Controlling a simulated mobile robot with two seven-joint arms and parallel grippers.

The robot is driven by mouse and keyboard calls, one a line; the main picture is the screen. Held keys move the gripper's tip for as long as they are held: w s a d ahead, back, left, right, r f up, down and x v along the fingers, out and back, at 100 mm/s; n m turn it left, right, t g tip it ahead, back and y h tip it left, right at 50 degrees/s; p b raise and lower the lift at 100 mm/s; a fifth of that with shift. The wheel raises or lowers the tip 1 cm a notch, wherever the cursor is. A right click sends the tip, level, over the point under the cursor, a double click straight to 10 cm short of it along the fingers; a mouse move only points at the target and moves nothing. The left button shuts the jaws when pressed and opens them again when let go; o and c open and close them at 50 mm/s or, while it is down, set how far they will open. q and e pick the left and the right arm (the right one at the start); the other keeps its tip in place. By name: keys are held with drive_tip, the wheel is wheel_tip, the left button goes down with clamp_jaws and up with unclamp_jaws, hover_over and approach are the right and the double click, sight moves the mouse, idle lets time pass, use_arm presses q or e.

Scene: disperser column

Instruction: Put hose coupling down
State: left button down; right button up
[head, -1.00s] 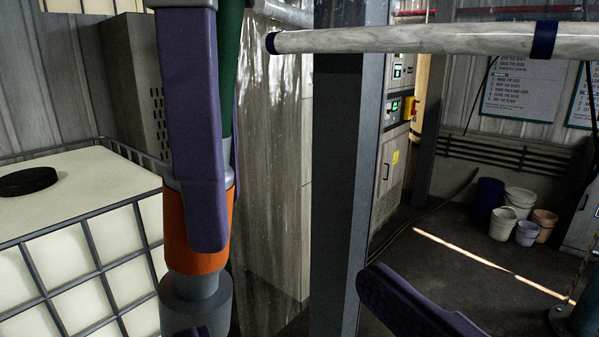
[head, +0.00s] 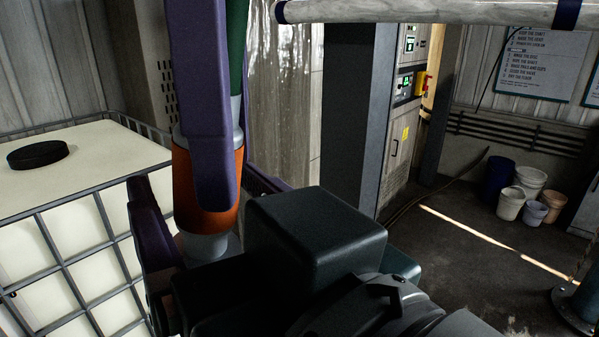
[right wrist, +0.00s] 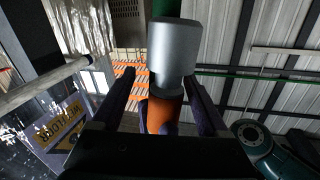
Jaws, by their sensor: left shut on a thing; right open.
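The hose coupling (head: 181,195) has an orange collar and a grey lower end, with a green hose above it. It hangs roughly upright in the head view. My left gripper (head: 216,195) is shut on it; one long purple finger covers its front and the other is mostly hidden. My right gripper (head: 200,180) comes in from the lower right with open purple fingers on both sides of the coupling. Its dark body hides part of the grey end. In the right wrist view the grey end and orange collar (right wrist: 163,112) lie between the open fingers of this gripper (right wrist: 158,85).
A caged white tank (head: 90,165) with a black cap (head: 38,155) stands at the left, close to the coupling. A dark column (head: 350,120) and a grey cabinet (head: 400,150) stand behind. Several buckets (head: 530,185) are at the back right. Open floor lies in front of them.

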use_arm(q)
drive_tip(key=shift+d+r, duration=0.35)
use_arm(e)
drive_tip(key=shift+w+a+r, duration=0.1)
drive_tip(key=shift+w+a, duration=0.2)
drive_tip(key=shift+w, duration=0.1)
drive_tip(key=shift+w+d, duration=0.1)
drive_tip(key=shift+d, duration=0.05)
clamp_jaws()
use_arm(q)
drive_tip(key=shift+a, duration=0.1)
